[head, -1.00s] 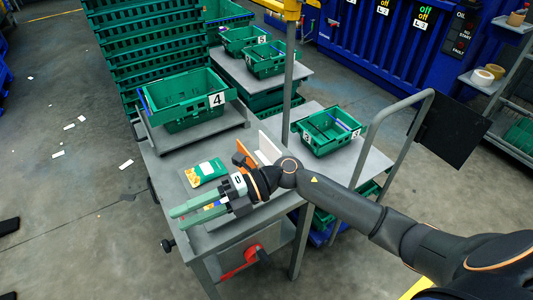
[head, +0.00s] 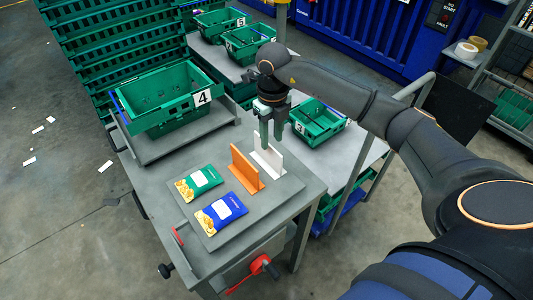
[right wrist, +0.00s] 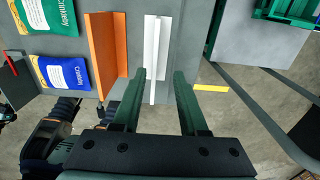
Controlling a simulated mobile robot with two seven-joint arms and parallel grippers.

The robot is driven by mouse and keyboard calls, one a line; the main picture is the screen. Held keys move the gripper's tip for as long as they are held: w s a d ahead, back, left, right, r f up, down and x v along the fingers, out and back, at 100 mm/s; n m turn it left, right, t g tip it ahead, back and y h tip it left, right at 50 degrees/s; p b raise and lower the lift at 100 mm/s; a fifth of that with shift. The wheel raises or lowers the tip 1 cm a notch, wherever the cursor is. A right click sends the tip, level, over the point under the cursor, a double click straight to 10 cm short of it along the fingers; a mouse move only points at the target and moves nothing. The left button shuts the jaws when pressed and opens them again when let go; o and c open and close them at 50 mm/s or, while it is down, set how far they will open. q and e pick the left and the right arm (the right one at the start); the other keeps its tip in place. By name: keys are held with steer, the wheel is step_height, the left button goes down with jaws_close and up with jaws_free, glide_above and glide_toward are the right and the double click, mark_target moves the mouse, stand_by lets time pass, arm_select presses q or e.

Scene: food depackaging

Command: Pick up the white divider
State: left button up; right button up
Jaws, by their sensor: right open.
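The white divider (head: 265,161) stands upright on the grey table, beside the orange divider (head: 246,170). The right wrist view shows the white divider (right wrist: 155,45) from above as a thin upright plate on a flat base. My right gripper (head: 271,138) points down over the white divider, its fingers apart. In the right wrist view, the near end of the plate shows between the fingertips of the gripper (right wrist: 160,75). I cannot tell whether the fingers touch it. My left gripper is not in view.
A green packet (head: 199,182) and a blue packet (head: 221,213) lie left of the dividers. Green crate 4 (head: 163,98) stands behind on the left. Another green crate (head: 320,122) sits right of the gripper. A metal rail (head: 385,150) rises at the right.

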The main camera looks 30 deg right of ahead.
mark_target(268, 162)
steer(key=f, duration=0.5)
steer(key=f+p, duration=0.1)
steer(key=f, duration=0.1)
steer(key=shift+w+a+f, duration=0.2)
steer(key=shift+w+a, duration=0.1)
steer(key=shift+a, duration=0.1)
steer(key=shift+c, duration=0.3)
jaws_close()
